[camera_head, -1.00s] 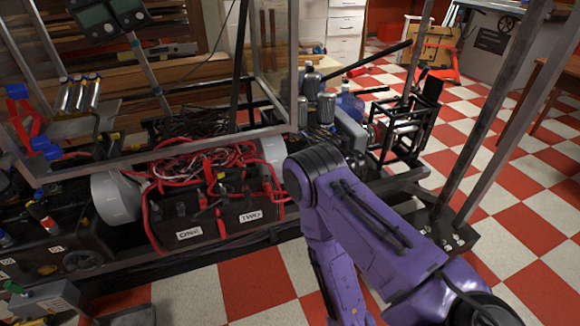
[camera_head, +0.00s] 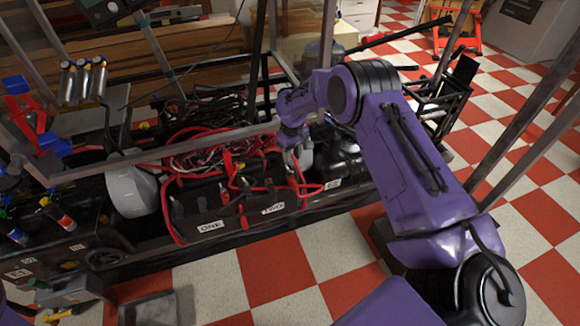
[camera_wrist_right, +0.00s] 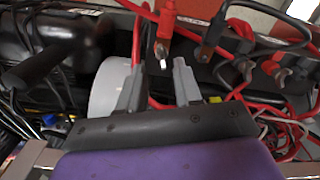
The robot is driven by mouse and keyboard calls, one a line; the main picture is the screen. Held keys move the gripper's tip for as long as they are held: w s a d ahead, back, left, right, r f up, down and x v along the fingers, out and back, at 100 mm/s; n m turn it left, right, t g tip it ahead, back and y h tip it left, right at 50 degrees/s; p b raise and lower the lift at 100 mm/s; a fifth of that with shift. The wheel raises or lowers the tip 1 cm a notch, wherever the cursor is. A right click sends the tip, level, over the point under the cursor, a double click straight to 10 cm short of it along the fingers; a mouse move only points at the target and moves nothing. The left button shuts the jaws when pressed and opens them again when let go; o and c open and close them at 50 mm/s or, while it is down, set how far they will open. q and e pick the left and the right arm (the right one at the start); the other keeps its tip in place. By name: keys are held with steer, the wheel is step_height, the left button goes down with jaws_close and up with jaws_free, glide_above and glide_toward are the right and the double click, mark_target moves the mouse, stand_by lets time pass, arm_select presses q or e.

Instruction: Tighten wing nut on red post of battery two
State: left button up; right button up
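Battery two (camera_head: 262,190) is the right one of two black batteries, with a white label reading TWO (camera_head: 273,208). Red cables and dark clamps cover its top. My right gripper (camera_head: 291,150) is above its right end. In the right wrist view the two grey fingers of the right gripper (camera_wrist_right: 157,88) are apart with nothing gripped. A red cable end with a dark lug and a small bright tip (camera_wrist_right: 163,62) shows just beyond and between the fingertips. Other copper-coloured lugs (camera_wrist_right: 270,67) are to the right. I cannot pick out the wing nut for certain. My left gripper is out of view.
Battery one with its label ONE (camera_head: 210,227) sits to the left. A white round duct-like part (camera_head: 132,190) stands left of it. A metal frame bar (camera_head: 170,150) crosses behind the batteries near my right wrist. Loose red cables (camera_wrist_right: 290,120) lie close to the fingers.

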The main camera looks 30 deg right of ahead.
mark_target(292, 171)
step_height(292, 171, down, 7)
steer(key=shift+r+b, duration=0.15)
steer(key=shift+b, duration=0.2)
jaws_close()
